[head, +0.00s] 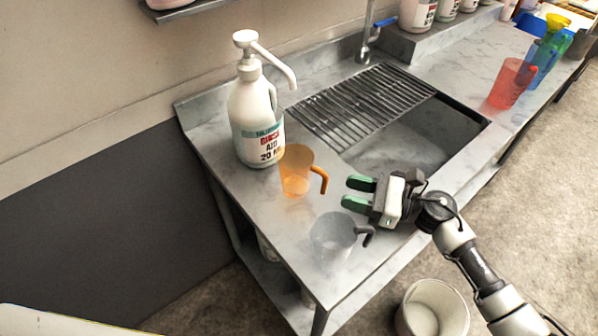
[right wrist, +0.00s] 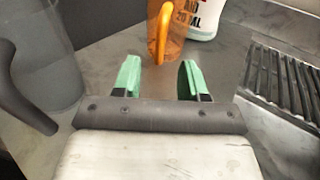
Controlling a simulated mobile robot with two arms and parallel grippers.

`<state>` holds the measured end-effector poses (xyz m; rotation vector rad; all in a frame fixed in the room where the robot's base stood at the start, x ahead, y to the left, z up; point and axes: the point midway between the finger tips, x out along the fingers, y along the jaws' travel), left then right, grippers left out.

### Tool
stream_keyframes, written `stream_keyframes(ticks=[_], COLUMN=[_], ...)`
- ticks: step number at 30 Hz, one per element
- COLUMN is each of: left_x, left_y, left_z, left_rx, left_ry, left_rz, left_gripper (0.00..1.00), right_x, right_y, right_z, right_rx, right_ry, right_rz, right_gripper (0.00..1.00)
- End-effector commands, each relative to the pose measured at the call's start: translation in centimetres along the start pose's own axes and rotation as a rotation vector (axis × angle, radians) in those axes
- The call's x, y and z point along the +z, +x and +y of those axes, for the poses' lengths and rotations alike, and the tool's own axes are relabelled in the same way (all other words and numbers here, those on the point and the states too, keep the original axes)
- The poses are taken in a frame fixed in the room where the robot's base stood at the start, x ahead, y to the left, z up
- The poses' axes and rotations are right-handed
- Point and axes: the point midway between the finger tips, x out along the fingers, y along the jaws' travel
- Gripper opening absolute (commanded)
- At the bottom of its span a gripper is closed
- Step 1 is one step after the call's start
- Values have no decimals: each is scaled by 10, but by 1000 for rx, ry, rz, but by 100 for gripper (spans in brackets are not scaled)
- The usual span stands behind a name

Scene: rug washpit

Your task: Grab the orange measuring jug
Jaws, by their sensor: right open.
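The orange measuring jug (head: 295,171) stands upright on the grey counter, in front of a white pump bottle. Its handle points right, towards my right gripper. My right gripper (head: 352,193) is open and empty, to the right of the jug and apart from it. In the right wrist view the jug (right wrist: 172,42) shows beyond the green fingertips (right wrist: 158,78), its orange handle (right wrist: 161,35) facing me between them. The top of the jug is cut off in that view. My left gripper is not in view.
A clear grey jug (head: 333,240) stands close in front of my right gripper; it also shows in the right wrist view (right wrist: 38,50). The white pump bottle (head: 250,118) is right behind the orange jug. A sink with a drain rack (head: 350,105) lies behind. Coloured jugs (head: 509,84) stand far right.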

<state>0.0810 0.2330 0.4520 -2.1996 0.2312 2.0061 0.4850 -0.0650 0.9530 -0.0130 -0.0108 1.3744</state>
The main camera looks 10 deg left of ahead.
Motion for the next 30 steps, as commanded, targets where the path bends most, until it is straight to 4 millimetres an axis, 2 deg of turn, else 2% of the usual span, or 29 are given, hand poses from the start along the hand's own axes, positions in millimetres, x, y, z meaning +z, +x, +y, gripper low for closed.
stream_keyframes(ticks=[4, 12, 15, 22, 23, 30], left_x=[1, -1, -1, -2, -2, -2], left_y=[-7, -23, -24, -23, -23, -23], left_z=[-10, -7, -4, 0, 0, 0], left_rx=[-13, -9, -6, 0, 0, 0], left_ry=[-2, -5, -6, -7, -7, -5], left_rz=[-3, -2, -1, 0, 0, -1], left_gripper=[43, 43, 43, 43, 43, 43], right_x=[2, 2, 1, 0, 0, 0], right_y=[13, 56, 63, 64, 64, 64], right_z=[0, 0, 0, 0, 0, 0], right_rx=[0, -1, 0, -1, -1, -1], right_ry=[2, 3, 2, 2, 2, 2], right_rz=[0, 0, 1, 2, 2, 2], right_gripper=[42, 42, 42, 42, 41, 4])
